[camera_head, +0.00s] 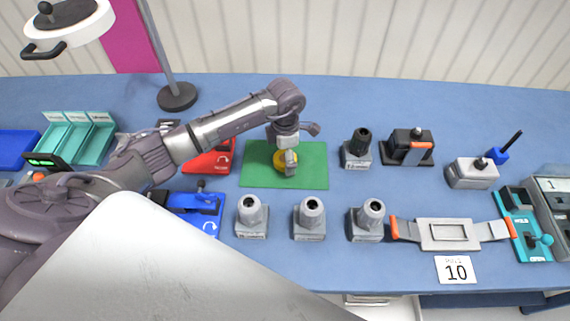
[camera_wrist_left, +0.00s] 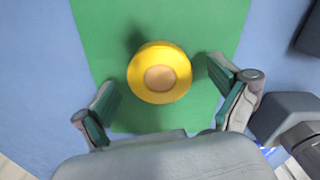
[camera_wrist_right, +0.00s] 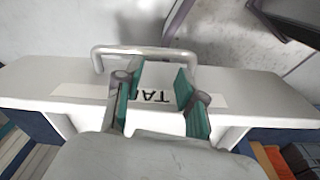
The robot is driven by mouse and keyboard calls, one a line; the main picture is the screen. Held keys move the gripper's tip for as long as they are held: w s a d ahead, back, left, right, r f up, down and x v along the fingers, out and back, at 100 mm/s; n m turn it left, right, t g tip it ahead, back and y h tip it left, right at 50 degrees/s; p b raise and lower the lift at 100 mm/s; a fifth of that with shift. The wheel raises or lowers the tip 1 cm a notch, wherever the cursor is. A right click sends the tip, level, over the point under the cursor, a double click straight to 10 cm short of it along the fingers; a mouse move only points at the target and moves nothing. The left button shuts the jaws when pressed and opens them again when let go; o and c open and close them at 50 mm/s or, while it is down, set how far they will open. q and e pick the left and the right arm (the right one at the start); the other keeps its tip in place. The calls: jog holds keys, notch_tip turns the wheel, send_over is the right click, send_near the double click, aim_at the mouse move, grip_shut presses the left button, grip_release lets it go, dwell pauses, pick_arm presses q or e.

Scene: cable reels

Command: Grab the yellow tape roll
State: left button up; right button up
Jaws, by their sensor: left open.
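The yellow tape roll (camera_head: 279,158) lies on the green mat (camera_head: 310,178) in the head view, partly hidden by my left gripper (camera_head: 290,165). In the left wrist view the yellow tape roll (camera_wrist_left: 139,76) shows as a yellow ring with a tan centre. My left gripper (camera_wrist_left: 165,85) is open, with one finger to each side of the roll and visible gaps between them. My right gripper (camera_wrist_right: 157,85) is open and empty in the right wrist view, in front of a white panel with a handle (camera_wrist_right: 143,50).
Grey holders stand in front of the mat (camera_head: 310,220) and to its right (camera_head: 356,155). A red block (camera_head: 208,160) and a blue device (camera_head: 197,210) stand at its left. A lamp base (camera_head: 177,97) is behind. Blue table is bare behind the mat.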

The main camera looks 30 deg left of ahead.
pick_arm(q)
jog(key=shift+f, duration=0.1)
jog(key=c, duration=1.2)
